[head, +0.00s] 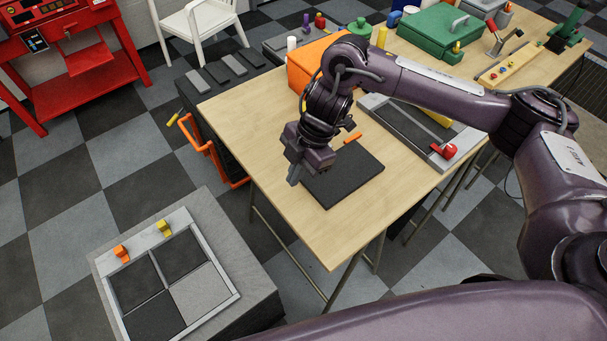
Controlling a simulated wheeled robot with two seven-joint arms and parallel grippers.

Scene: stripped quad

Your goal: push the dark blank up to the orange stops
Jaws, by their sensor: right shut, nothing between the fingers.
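The dark blank (343,181) is a flat, dark grey square lying on the light wooden table (323,237). A small orange stop (352,137) is at its far edge; I cannot tell whether they touch. Any other stop is hidden behind my right gripper and arm. My right gripper (293,180) points down at the blank's left corner, with its fingers shut and empty. It hides part of the blank's left side, and I cannot tell whether it touches it. My left gripper is not in view.
A grey framed fixture with a red knob (450,151) lies right of the blank, partly under my right arm. An orange box (303,66) and a green case (430,34) stand farther back. The table's near corner is clear. A slab with tiles (203,291) stands lower left.

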